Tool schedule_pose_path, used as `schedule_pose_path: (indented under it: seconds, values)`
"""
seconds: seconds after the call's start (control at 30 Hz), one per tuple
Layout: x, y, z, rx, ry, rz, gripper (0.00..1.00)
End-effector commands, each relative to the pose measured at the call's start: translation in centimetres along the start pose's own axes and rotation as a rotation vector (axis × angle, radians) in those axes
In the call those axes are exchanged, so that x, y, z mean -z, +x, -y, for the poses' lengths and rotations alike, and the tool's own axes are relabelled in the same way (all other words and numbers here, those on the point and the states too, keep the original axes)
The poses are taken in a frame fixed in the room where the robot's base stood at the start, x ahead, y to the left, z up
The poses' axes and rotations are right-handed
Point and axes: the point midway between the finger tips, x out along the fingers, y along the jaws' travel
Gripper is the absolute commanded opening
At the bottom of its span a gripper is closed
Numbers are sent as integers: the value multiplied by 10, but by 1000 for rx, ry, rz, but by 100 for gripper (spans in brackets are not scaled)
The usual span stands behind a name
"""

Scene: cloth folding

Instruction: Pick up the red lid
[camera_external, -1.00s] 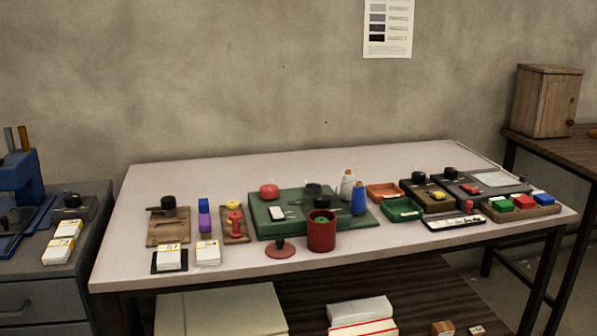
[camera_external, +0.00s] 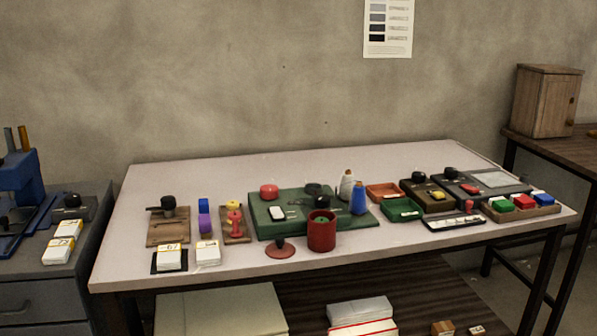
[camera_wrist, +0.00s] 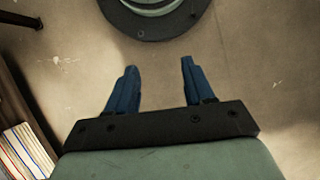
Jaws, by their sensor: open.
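The red lid (camera_external: 280,249), a flat round disc with a dark knob, lies on the table near its front edge. It is just left of an upright red pot (camera_external: 321,234) and apart from it. My gripper (camera_wrist: 158,66) shows only in the wrist view, with two blue fingers spread apart and nothing between them. The lid is not in the wrist view. My arm is not in the external view, so I cannot tell how far the gripper is from the lid.
A green board (camera_external: 262,225) with small items lies behind the lid and pot. White boxes (camera_external: 207,252) stand left of the lid. Trays (camera_external: 403,210) and a blue bottle (camera_external: 358,198) are to the right. The table's back left (camera_external: 200,175) is clear.

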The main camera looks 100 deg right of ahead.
Motion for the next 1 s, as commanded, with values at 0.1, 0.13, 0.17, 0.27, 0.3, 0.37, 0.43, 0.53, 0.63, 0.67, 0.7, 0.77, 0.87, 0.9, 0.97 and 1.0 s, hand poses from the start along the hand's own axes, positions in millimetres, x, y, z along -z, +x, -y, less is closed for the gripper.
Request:
schedule_pose_path:
  seconds: [0.1, 0.13, 0.17, 0.27, 0.3, 0.37, 0.43, 0.53, 0.63, 0.67, 0.7, 0.77, 0.87, 0.9, 0.97, 1.0]
  values:
    - [31, -29, -14, 17, 38, -63, 52]
    - [38, -36, -17, 20, 47, -78, 52]
    - [46, -43, -20, 23, 55, -93, 52]
    - [70, -68, -34, 33, 83, -142, 52]
    - [80, -78, -40, 37, 95, -162, 52]
    - [94, -94, -48, 41, 111, -192, 52]
    - [110, -113, -60, 44, 130, -226, 52]
    - [133, -142, -78, 46, 157, -275, 52]
    - [154, -171, -98, 45, 183, -324, 52]
    - [160, -181, -104, 44, 191, -339, 52]
    - [168, -193, -112, 42, 201, -357, 52]
    - [180, -213, -126, 39, 216, -385, 52]
    - [197, -246, -149, 30, 241, -432, 52]
    - [204, -260, -159, 26, 252, -449, 52]
    - [213, -281, -174, 20, 266, -475, 52]
    - [218, -296, -184, 16, 276, -493, 52]
